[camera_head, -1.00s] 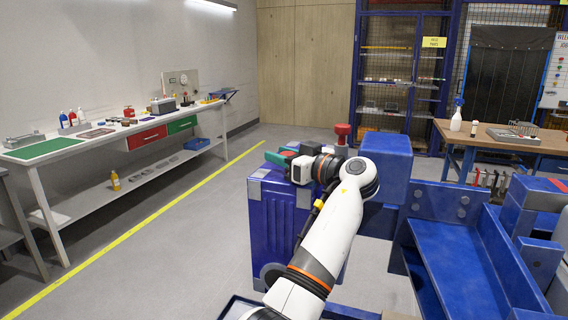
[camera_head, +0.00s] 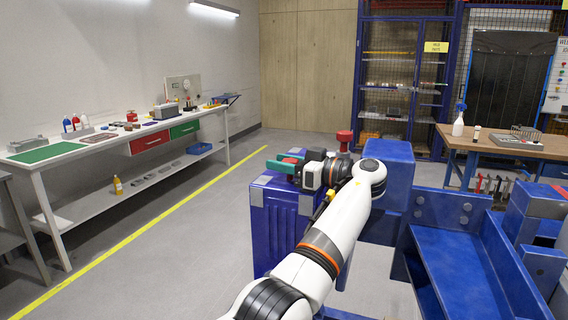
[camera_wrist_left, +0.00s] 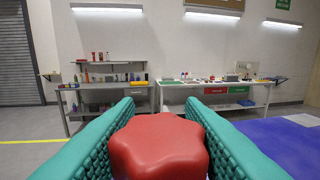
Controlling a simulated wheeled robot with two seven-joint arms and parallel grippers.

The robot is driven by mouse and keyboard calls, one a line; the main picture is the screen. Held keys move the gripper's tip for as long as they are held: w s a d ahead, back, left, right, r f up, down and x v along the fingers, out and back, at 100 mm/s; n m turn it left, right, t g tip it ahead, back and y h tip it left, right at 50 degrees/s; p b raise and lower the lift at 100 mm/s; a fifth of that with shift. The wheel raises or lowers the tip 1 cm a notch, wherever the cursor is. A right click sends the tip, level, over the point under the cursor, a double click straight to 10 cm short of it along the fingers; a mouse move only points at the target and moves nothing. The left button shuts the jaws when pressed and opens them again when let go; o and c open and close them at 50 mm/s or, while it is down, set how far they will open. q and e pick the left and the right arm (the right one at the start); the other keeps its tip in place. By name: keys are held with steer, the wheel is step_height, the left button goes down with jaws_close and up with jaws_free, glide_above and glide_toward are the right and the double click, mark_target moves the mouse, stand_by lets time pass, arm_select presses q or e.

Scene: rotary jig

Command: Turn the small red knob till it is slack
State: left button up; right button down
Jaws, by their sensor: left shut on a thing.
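A red lobed knob (camera_wrist_left: 160,148) fills the lower middle of the left wrist view, between the two green ribbed finger pads of my left gripper. My left gripper (camera_head: 284,163) is shut on this knob, over the top of the blue housing (camera_head: 275,230). In the head view the gripped knob is mostly hidden by the fingers and wrist. A second red knob (camera_head: 344,136) stands upright on a post behind my left wrist, apart from the gripper. My right gripper is not in view.
A white workbench (camera_head: 100,150) runs along the left wall. A wooden table (camera_head: 500,146) stands at the back right. The floor left of the housing is clear.

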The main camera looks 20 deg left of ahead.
arm_select(q)
steer(key=shift+r, duration=0.2)
steer(key=o, duration=1)
steer(key=shift+a+f, duration=0.15)
step_height(320, 180, up, 10)
steer(key=shift+w, duration=0.1)
